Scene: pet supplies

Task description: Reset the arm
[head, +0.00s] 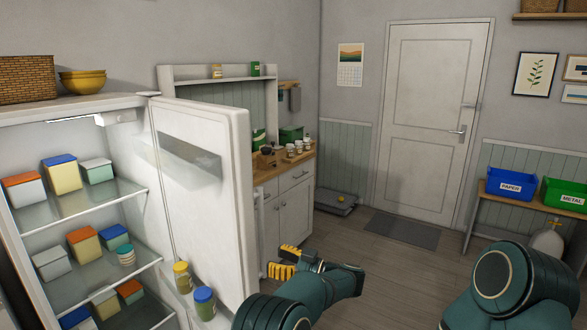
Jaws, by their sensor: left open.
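My left gripper (287,262) is in the lower middle of the head view, with its yellow-padded fingers pointing left. It is open, and I see nothing between the fingers. It is just right of the open fridge door (222,120) in the picture; I cannot tell the exact gap. My left arm (335,284) is bent, with the forearm reaching up from the bottom edge. Part of my right arm (520,285) shows at the lower right, and its gripper is out of view.
The open fridge (75,110) on the left holds several lidded boxes, and jars (204,303) stand in its door. A cabinet (292,205) stands behind the door. Blue (512,186) and green (566,195) bins sit on a bench at right. The middle floor (400,262) is clear.

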